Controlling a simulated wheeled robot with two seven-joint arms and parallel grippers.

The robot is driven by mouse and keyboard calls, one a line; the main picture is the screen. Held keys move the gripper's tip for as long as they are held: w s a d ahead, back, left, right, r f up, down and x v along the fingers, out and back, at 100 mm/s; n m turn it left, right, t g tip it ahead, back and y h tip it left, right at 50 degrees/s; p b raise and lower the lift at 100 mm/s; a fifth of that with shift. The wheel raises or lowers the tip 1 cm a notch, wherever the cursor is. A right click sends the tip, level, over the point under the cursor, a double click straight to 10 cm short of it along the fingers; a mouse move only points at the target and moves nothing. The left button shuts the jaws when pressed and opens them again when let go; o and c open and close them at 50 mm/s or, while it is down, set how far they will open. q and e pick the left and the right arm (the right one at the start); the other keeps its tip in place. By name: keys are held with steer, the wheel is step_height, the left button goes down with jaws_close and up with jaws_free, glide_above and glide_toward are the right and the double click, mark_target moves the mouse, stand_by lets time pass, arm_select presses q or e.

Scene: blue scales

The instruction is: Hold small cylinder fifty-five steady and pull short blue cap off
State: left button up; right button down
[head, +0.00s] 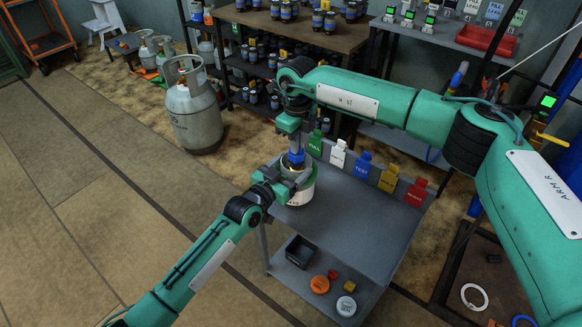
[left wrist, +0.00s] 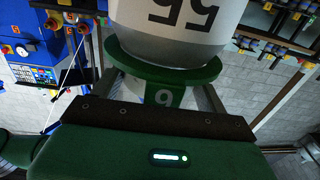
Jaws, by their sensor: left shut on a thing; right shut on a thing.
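Small cylinder fifty-five (head: 302,197) is a white container with a green band, near the left back corner of the grey cart top. In the left wrist view its white wall (left wrist: 175,22) carries a black "55", shown upside down. My left gripper (head: 284,180) is shut on its green fitting, marked with a pale digit; the fingers flank this fitting (left wrist: 163,95) in the left wrist view. The short blue cap (head: 296,158) is at the cylinder's top. My right gripper (head: 293,147) comes down from above and is shut on the cap. Whether the cap is still seated is unclear.
Coloured tags, including a blue one (head: 362,167), line the cart's back edge. The cart top (head: 350,220) is clear right of the cylinder. A black bin (head: 300,251) and several small caps lie on the lower shelf. A large grey gas cylinder (head: 193,110) stands behind left.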

steer(key=shift+r, duration=0.9)
steer(key=shift+r, duration=0.15)
steer(key=shift+r, duration=2.85)
arm_select(q)
steer(key=o, duration=1.5)
steer(key=shift+s, duration=0.1)
